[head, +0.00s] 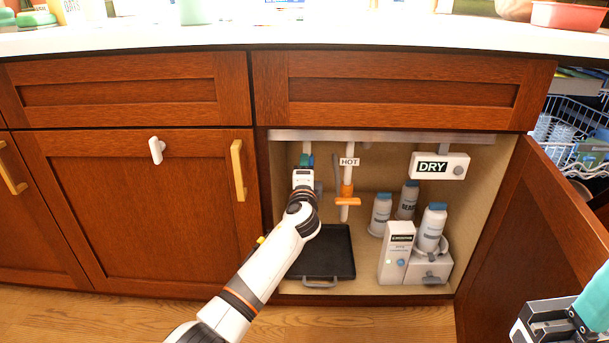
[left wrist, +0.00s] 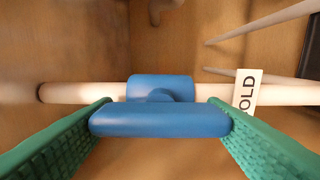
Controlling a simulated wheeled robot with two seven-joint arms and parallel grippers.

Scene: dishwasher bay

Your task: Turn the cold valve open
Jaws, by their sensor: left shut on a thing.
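The bar-shaped handle lies across the left wrist view, roughly in line with the pipe. My left gripper (left wrist: 160,118) has its green fingers shut on the two ends of the handle. In the head view my left gripper (head: 304,160) reaches into the open cabinet, and the arm largely hides the cold valve. My right gripper (head: 572,320) is partly in view at the lower right, its opening unclear.
The hot pipe's tag (head: 349,162) and orange valve handle (head: 347,201) are just right of my left gripper. A black tray (head: 335,250) lies below. Bottles (head: 432,225) and a white box (head: 397,252) stand right. The open cabinet door (head: 540,230) bounds the right side.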

